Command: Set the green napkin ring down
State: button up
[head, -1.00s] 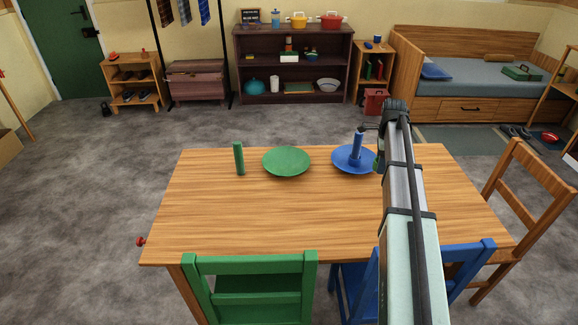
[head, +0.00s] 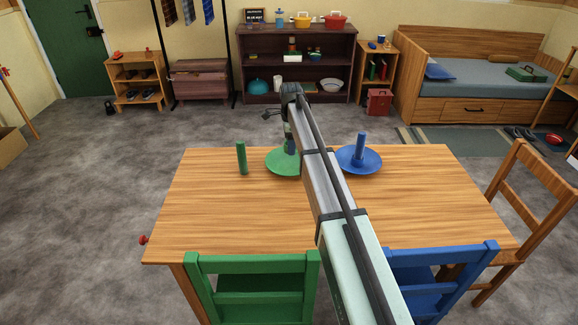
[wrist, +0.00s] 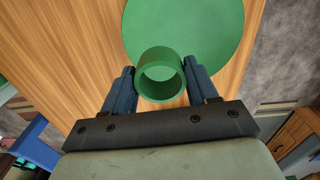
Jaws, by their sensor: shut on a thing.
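My gripper (wrist: 161,82) is shut on the green napkin ring (wrist: 160,56), one finger on each side, with the ring's opening facing the wrist camera. In the wrist view the ring overlaps the near edge of the green plate (wrist: 190,30); its height above it is hard to judge. In the head view my gripper (head: 290,146) is over the green plate (head: 279,164), and my arm hides part of the plate. I cannot make out the ring clearly there. A green upright cylinder (head: 241,158) stands on the table just left of the plate.
A blue plate (head: 372,163) with an upright blue cylinder (head: 361,147) stands to the right on the wooden table (head: 230,215). A green chair (head: 253,263) and a blue chair (head: 440,265) are at the near edge. The table's left and front middle are clear.

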aim_at(289, 165)
jog(key=shift+w+a+f+m, duration=0.1)
jog(key=shift+w+f+m, duration=0.55)
jog(key=shift+f, duration=0.95)
jog(key=shift+w+a+f+m, duration=0.1)
jog(key=shift+w+f+m, duration=0.6)
jog(key=shift+f, duration=0.95)
jog(key=shift+w+a+f+m, duration=0.1)
jog(key=shift+w+f+m, duration=0.55)
jog(key=shift+f, duration=0.95)
jog(key=shift+s+f, duration=0.15)
jog(key=o, duration=1.1)
jog(key=shift+c, duration=0.2)
notch_tip(289, 165, up, 12)
jog(key=shift+r, duration=0.2)
